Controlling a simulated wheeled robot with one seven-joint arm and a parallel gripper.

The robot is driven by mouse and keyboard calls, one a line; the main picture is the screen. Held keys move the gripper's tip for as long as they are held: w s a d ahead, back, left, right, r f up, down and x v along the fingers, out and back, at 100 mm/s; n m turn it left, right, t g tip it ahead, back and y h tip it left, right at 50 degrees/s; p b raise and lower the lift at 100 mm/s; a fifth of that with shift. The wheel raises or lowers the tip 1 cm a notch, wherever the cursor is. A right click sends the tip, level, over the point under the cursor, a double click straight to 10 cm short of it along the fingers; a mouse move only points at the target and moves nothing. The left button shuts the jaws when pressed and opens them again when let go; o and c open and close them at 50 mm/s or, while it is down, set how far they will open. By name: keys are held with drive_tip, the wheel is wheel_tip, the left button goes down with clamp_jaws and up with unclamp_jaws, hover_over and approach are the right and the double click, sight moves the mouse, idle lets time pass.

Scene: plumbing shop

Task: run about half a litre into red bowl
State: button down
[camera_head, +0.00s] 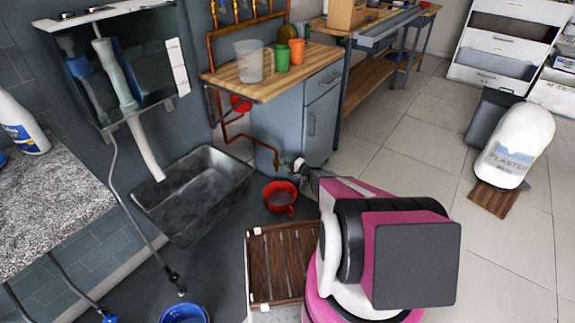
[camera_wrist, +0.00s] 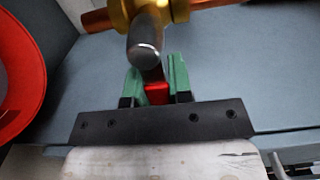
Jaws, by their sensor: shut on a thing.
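The red bowl (camera_head: 281,195) stands on the dark floor below a tap on the copper pipe; its rim also shows at the left of the wrist view (camera_wrist: 36,75). The brass tap body (camera_wrist: 160,10) has a rounded grey metal part (camera_wrist: 145,55) pointing toward the wrist camera. My gripper (camera_wrist: 155,90) is shut on a red tap handle (camera_wrist: 157,94), with green fingers on both sides of it. In the head view my gripper (camera_head: 299,164) is at the tap, right of and above the bowl. I cannot make out any water stream or the level in the bowl.
A grey trough (camera_head: 195,190) stands left of the bowl and a slatted wooden crate (camera_head: 272,265) in front. A blue bowl (camera_head: 185,314) is at the bottom edge. The cabinet (camera_head: 322,115) stands behind the tap. Open tiled floor (camera_head: 400,150) lies to the right.

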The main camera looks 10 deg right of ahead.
drive_tip(key=shift+n, duration=0.3)
drive_tip(key=c, duration=1)
unclamp_jaws()
drive_tip(key=shift+s+d+r, duration=0.1)
drive_tip(key=v, duration=1)
drive_tip(key=shift+s+d, duration=0.2)
